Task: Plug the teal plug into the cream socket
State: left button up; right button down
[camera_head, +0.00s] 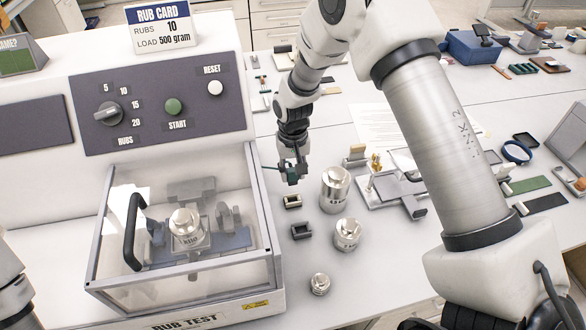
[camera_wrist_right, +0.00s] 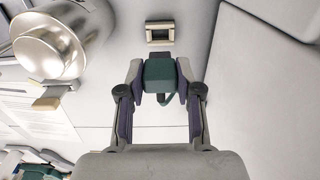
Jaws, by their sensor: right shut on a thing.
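The teal plug (camera_head: 293,179) is between the fingers of my right gripper (camera_head: 289,170), just behind the cream socket (camera_head: 292,201) in the head view. In the right wrist view, both fingers of the right gripper (camera_wrist_right: 160,85) press on the sides of the teal plug (camera_wrist_right: 159,70). The cream socket (camera_wrist_right: 160,32) shows there as an open square frame above the plug, with a visible gap between them. My left gripper is not in view; only a part of my left arm shows at the left edge.
A dark grey socket (camera_head: 302,230) stands in front of the cream one. Metal weights (camera_head: 335,190), (camera_head: 347,234) and (camera_head: 320,284) stand to the right. The rub tester's clear cover (camera_head: 118,240) is close on the left. A metal fixture (camera_head: 411,203) lies further right.

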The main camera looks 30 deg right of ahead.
aim_at(293, 180)
notch_tip(293, 180, down, 5)
jog(key=shift+s+r+b, duration=0.1)
jog(key=shift+b, duration=1.15)
jog(key=shift+a+f, duration=0.1)
jog(key=shift+f, duration=0.2)
jog(key=shift+p, duration=0.35)
jog(key=shift+f+b, duration=0.85)
jog(key=shift+f, duration=0.55)
jog(key=c, duration=0.7)
grip_release()
notch_tip(293, 180, up, 12)
jog(key=shift+r, duration=0.1)
